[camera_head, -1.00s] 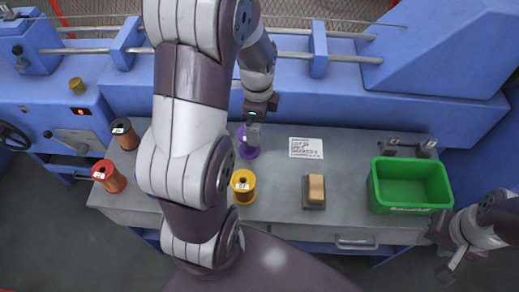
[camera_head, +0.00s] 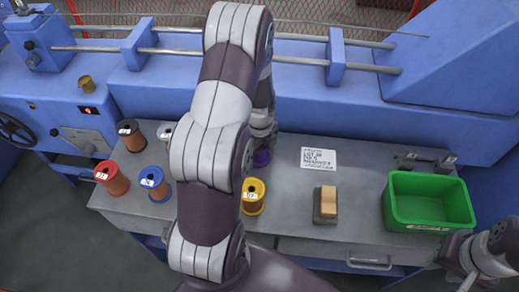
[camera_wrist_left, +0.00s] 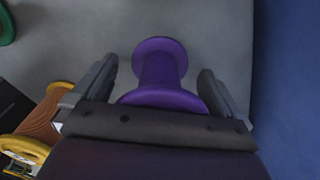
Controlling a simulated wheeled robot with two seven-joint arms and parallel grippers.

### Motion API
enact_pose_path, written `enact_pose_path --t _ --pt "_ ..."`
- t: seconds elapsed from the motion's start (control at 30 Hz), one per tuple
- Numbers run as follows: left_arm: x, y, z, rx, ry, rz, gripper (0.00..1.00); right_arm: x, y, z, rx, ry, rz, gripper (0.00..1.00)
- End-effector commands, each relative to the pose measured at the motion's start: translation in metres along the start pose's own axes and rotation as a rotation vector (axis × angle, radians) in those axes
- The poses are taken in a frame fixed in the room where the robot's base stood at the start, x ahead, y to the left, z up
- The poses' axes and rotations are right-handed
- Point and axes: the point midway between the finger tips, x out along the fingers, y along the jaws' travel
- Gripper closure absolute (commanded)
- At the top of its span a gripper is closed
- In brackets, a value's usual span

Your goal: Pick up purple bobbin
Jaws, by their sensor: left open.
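The purple bobbin (camera_head: 261,158) stands on the grey workbench behind the yellow bobbin. In the head view my left arm and gripper (camera_head: 262,136) hide most of it. In the left wrist view the purple bobbin (camera_wrist_left: 160,70) lies between the two dark fingers of my left gripper (camera_wrist_left: 158,72). The fingers are apart, with a visible gap on each side of the bobbin's core. My right gripper (camera_head: 468,278) is low at the right edge, away from the bobbins, and its jaws are not clear.
The yellow bobbin (camera_head: 253,198) stands close in front. Red (camera_head: 112,178), blue (camera_head: 155,184), black-topped (camera_head: 130,136) and partly hidden white-topped (camera_head: 166,136) bobbins stand at left. A green bin (camera_head: 428,225), a block on a stand (camera_head: 325,208) and a paper label (camera_head: 319,158) are at right.

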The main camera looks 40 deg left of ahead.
Motion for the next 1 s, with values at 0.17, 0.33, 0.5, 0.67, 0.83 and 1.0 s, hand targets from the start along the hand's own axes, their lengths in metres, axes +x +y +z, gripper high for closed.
enact_pose_path --t 0.17,0.33,0.5,0.67,0.83,1.0 --pt "-0.001 0.000 0.000 0.000 0.000 -0.001 0.03 0.000 0.000 0.000 0.000 0.000 0.000 0.62" --pt "-0.001 0.000 0.000 0.000 0.000 -0.001 0.57 0.000 0.000 0.000 0.000 0.000 0.000 0.62" --pt "-0.001 0.000 0.000 0.000 0.000 -0.001 0.58 0.000 0.000 0.000 0.000 0.000 0.000 0.62" --pt "-0.005 -0.001 0.000 0.000 -0.001 -0.001 0.58 -0.001 0.000 0.000 0.000 0.000 0.000 0.62" --pt "-0.030 -0.001 0.001 0.000 -0.002 -0.005 0.58 -0.006 0.000 -0.001 0.000 0.000 0.000 0.62" --pt "-0.057 -0.004 -0.023 0.008 -0.001 -0.003 0.58 -0.009 0.000 -0.001 0.000 0.000 0.000 0.62"
